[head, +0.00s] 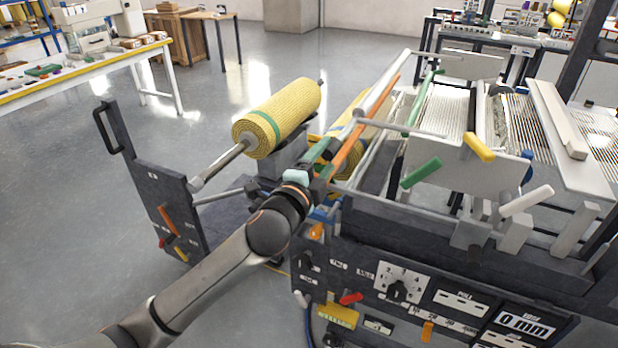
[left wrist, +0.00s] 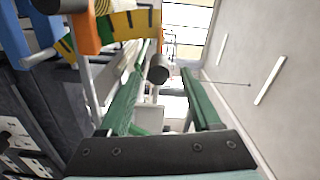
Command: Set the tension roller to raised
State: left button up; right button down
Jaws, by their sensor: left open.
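The tension roller carries no label I can read; a long pale grey bar (head: 387,79) and an orange bar (head: 364,128) run along the left side of the machine, and I cannot tell for sure which belongs to it. My left gripper (head: 322,147) is at the machine's left front corner, close to these bars. In the left wrist view its two green fingers (left wrist: 167,80) are spread apart. A dark round bar end (left wrist: 158,70) shows between their tips; whether they touch it I cannot tell. My right gripper is not in view.
A yellow mesh roll (head: 278,117) on a shaft sits just left of my gripper. A dark side panel with a handle (head: 160,200) stands further left. The front control panel (head: 403,283) has a dial and levers. Green (head: 421,173), yellow (head: 480,147) and white handles (head: 526,201) project from the machine.

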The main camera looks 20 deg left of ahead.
pick_arm(q)
jog(key=s, duration=0.8)
jog(key=shift+s+a+b, duration=0.2)
jog(key=shift+b, duration=0.15)
jog(key=s+d+f+n+g+h+p, duration=0.1)
jog(key=s+f+n+g, duration=0.2)
jog(key=f, duration=0.7)
jog(key=s+d+f+n+g, duration=0.1)
jog(key=s+f+n+g, duration=0.2)
jog(key=f, duration=0.8)
jog(key=s+d+f+n+g+p, duration=0.1)
jog(key=s+d+f+n+g, duration=0.1)
jog(key=s+f+n, duration=0.6)
jog(key=s+f, duration=0.6)
jog(key=s, duration=0.1)
jog(key=shift+s+f+g+h, duration=0.25)
jog(key=shift+g+h, duration=0.15)
